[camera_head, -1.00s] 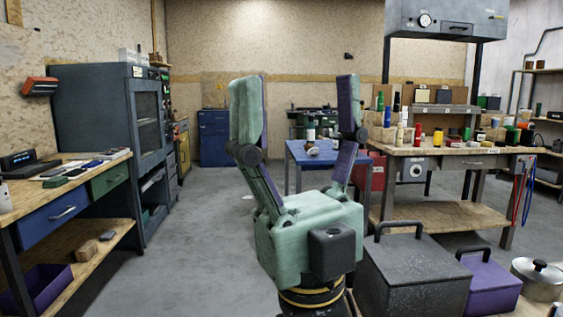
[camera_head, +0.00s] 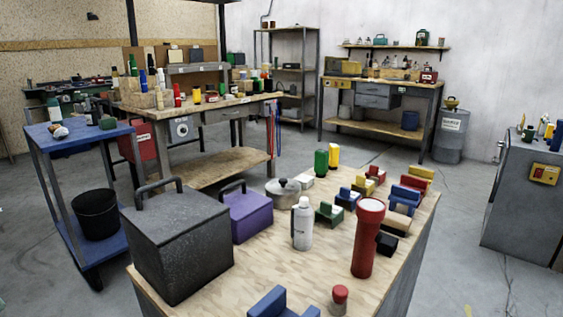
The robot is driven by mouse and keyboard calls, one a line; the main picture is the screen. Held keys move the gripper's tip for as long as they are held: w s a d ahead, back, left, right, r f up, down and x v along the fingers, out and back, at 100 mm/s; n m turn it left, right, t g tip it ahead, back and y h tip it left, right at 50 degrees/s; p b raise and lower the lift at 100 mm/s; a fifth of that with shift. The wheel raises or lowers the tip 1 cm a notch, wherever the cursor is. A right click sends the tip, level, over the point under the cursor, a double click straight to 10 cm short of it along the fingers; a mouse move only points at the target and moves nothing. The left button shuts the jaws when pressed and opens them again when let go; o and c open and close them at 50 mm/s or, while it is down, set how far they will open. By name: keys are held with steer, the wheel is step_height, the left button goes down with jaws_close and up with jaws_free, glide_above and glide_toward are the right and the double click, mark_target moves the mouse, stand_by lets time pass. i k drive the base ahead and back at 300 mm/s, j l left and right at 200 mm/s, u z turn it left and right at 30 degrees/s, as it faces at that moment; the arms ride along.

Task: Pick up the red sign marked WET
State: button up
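I do not make out a sign that reads WET. A red box-like thing with a pale label (camera_head: 141,143) shows at the left end of the middle workbench, behind the blue cart; its lettering is too small to read. A red cylinder with a wide pale top (camera_head: 369,240) stands upright on the near wooden table. My gripper is out of view.
The near wooden table (camera_head: 300,268) holds a dark lidded box (camera_head: 177,243), a purple box (camera_head: 245,215), a pot (camera_head: 283,193), a white bottle (camera_head: 302,225) and several coloured blocks. A blue cart (camera_head: 82,143) stands left. Grey floor (camera_head: 455,205) is open at right.

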mark_target(374, 171)
steer(key=k+l+z, duration=0.1)
steer(key=k+z, duration=0.2)
steer(key=k, duration=0.35)
steer(key=i+l+z, duration=0.1)
steer(key=z, duration=0.3)
steer(key=i+l+z, duration=0.1)
steer(key=z, duration=0.25)
steer(key=i+z, duration=0.15)
steer(key=z, duration=0.25)
steer(key=i+l, duration=0.1)
steer(key=i, duration=1.35)
steer(key=i+u, duration=0.25)
steer(key=i, duration=1.25)
steer(key=i+u, duration=0.15)
steer(key=i, duration=0.55)
steer(key=i+l+u, duration=0.2)
steer(key=i, duration=0.5)
steer(key=i+j+u, duration=0.1)
steer(key=i+u, duration=0.25)
steer(key=i, duration=0.3)
steer(key=i+u, duration=0.35)
steer(key=i, duration=0.3)
